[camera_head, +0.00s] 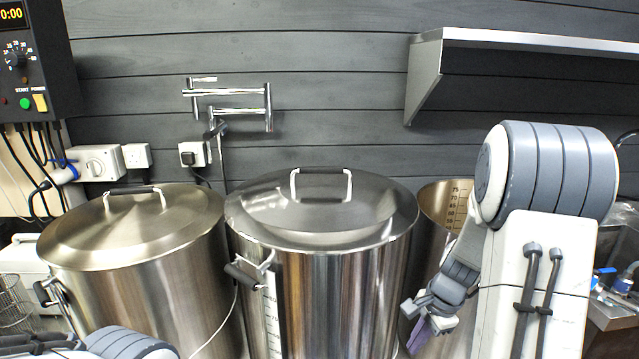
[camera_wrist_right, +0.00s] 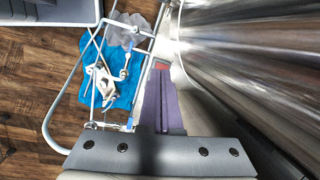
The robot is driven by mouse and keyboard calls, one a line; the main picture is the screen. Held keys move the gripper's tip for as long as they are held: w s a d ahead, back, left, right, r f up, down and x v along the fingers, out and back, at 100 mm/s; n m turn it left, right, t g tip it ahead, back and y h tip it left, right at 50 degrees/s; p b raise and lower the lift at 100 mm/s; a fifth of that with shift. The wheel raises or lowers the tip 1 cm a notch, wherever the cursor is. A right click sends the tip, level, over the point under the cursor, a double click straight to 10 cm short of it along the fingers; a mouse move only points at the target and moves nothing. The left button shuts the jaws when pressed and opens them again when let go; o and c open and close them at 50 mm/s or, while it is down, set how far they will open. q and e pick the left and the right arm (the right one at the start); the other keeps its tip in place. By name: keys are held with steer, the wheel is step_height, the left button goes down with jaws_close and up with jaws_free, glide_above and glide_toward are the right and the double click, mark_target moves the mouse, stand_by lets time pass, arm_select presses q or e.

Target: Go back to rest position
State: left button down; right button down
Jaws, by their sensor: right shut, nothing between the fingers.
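My right gripper (camera_head: 420,334) hangs low in front of the pots in the head view, its purple fingers pointing down. In the right wrist view its two purple fingers (camera_wrist_right: 161,98) lie together, shut with nothing between them. A shiny steel wall fills the right of that view, close beside the fingers. My right arm bends down from the upper right of the head view. Part of my left arm shows at the bottom left, but its gripper is out of view.
Two lidded steel pots (camera_head: 140,245) (camera_head: 330,270) and an open pot with a scale (camera_head: 445,200) stand in a row. A wall shelf (camera_head: 520,40) is at upper right. A wire frame (camera_wrist_right: 98,125) and blue cloth (camera_wrist_right: 85,75) are below the right gripper, above wooden floor (camera_wrist_right: 40,60).

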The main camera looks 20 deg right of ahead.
steer(key=s+a+r+n+g, duration=0.1)
steer(key=a+r+n, duration=0.2)
steer(key=a+n, duration=0.5)
steer(key=s+a+r+n, duration=0.1)
steer(key=a+r+n, duration=0.25)
steer(key=a, duration=0.85)
steer(key=s+a+r+n, duration=0.3)
steer(key=s+a+n, duration=0.7)
steer(key=s+n, duration=0.4)
steer(key=shift+a+r+g+h+p, duration=0.2)
steer(key=shift+a+g+h+p, duration=0.15)
steer(key=shift+g+h+p, duration=0.1)
steer(key=shift+s, duration=0.1)
